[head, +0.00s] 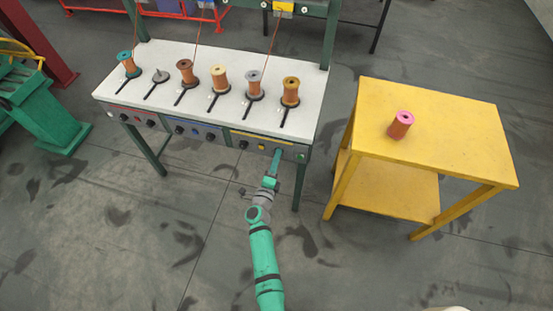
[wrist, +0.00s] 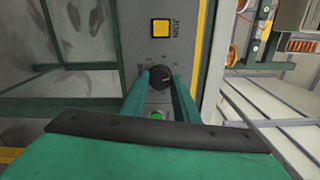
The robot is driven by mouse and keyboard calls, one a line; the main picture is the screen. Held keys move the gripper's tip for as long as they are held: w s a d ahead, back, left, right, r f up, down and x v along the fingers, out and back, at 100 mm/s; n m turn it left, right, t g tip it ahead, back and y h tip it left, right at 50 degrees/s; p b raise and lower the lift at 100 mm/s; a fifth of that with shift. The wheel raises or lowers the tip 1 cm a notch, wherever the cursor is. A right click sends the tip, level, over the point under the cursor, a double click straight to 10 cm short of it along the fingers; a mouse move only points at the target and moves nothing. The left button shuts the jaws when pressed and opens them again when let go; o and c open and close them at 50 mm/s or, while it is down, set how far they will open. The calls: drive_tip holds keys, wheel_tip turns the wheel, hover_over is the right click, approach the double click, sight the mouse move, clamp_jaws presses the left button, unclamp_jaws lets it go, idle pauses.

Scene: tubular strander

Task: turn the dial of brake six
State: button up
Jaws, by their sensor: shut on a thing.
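The dial of brake six (wrist: 160,78) is a black round knob on the grey front panel, with small marks around it. It sits between the two green fingers of my gripper (wrist: 161,84) in the wrist view. My gripper is shut on the dial. In the head view my gripper (head: 278,154) reaches the right end of the panel below the white bench top (head: 215,65), and hides the dial there. The way the dial points is hard to read.
A yellow square button (wrist: 160,28) is beside the dial, and a green button (wrist: 157,115) shows between my fingers. Spools stand on the bench, the rightmost with a gold top (head: 291,91). A yellow table (head: 450,135) with a pink-topped spool (head: 401,124) stands right.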

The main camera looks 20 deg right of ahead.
drive_tip(key=n, duration=1.1)
drive_tip(key=shift+n, duration=0.4)
idle(0.3)
drive_tip(key=o, duration=1.1)
drive_tip(key=shift+c, duration=0.2)
drive_tip(key=v, duration=1)
drive_tip(key=shift+s+a, duration=0.25)
drive_tip(key=shift+s, duration=0.1)
